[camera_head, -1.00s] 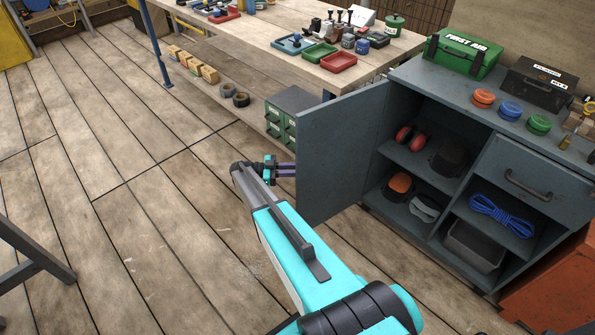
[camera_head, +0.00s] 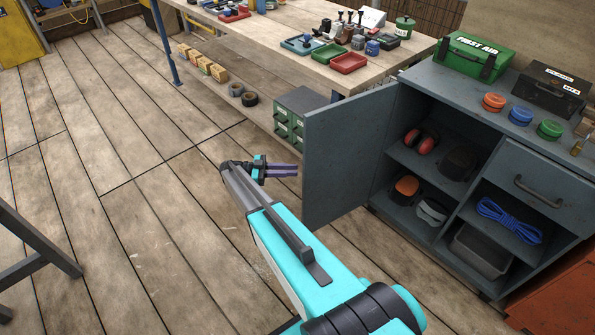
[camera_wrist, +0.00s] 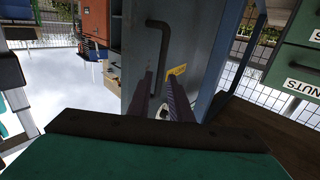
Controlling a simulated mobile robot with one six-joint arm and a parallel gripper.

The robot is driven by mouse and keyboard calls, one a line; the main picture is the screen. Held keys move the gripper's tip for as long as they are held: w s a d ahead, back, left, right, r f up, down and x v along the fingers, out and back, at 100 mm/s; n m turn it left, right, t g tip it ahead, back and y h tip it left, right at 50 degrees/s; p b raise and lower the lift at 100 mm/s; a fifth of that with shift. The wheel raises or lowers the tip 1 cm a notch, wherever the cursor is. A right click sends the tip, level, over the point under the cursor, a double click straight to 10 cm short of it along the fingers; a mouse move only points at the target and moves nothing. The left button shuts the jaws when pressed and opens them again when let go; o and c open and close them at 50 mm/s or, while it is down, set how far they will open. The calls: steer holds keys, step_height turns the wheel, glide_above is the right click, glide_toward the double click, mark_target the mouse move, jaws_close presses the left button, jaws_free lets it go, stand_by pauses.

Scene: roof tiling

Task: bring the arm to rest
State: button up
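My gripper (camera_head: 297,170) is at the end of my turquoise arm, over the plank floor. Its two purple fingers point right, toward the open grey cabinet door (camera_head: 345,150), close to the door's left edge in the head view. In the wrist view the fingers (camera_wrist: 161,76) stand apart with a narrow gap and nothing held between them. The door's dark bar handle (camera_wrist: 158,45) shows just beyond the fingertips. Whether they touch it is unclear.
The open grey cabinet (camera_head: 440,90) holds ear defenders, a blue rope and other items. A workbench (camera_head: 290,45) with small trays stands behind, a green drawer unit (camera_head: 296,112) below it. A dark stand (camera_head: 40,245) is at left. The floor (camera_head: 130,200) between is clear.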

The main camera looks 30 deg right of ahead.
steer(key=shift+w+a, duration=0.15)
steer(key=shift+a, duration=0.15)
stand_by(0.4)
